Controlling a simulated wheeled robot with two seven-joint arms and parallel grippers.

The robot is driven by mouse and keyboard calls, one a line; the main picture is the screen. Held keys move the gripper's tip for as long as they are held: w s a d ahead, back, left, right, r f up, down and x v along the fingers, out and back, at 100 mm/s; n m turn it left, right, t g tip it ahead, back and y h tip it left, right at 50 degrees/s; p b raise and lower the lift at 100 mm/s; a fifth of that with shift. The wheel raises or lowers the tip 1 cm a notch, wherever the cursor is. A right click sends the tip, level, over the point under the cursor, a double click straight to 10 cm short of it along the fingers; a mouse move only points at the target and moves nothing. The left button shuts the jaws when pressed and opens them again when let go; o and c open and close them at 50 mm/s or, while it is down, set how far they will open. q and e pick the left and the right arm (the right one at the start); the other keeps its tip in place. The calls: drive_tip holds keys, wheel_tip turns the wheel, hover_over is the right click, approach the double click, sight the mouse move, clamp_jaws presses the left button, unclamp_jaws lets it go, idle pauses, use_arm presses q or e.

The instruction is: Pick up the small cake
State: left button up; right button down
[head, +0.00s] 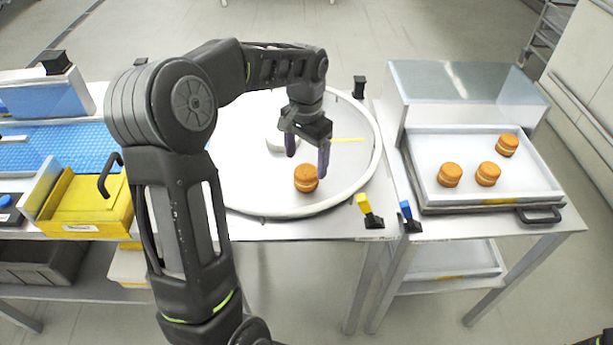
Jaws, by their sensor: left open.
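A small round orange-brown cake (306,178) with a pale filling band sits on the white round turntable (250,208), near its front edge. My left gripper (307,160) points down just above and behind the cake. I cannot tell whether the right fingertip touches the cake. Several similar cakes (450,174) sit in the tray at the right. My right gripper does not show.
A white-lined metal tray (540,183) with a dark handle stands on the right table. A yellow bin (85,205) and a blue conveyor (60,150) are at the left. Yellow and blue clips mark the tables' front edges.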

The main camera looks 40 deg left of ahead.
sight(307, 170)
use_arm(q)
drive_tip(key=shift+s+d+f+p, duration=0.1)
drive_tip(key=shift+f+p, duration=0.3)
drive_tip(key=shift+f, duration=0.9)
drive_tip(key=shift+s+f+p, duration=0.1)
drive_tip(key=shift+f+p, duration=0.3)
drive_tip(key=shift+f, duration=0.9)
drive_tip(key=c, duration=0.9)
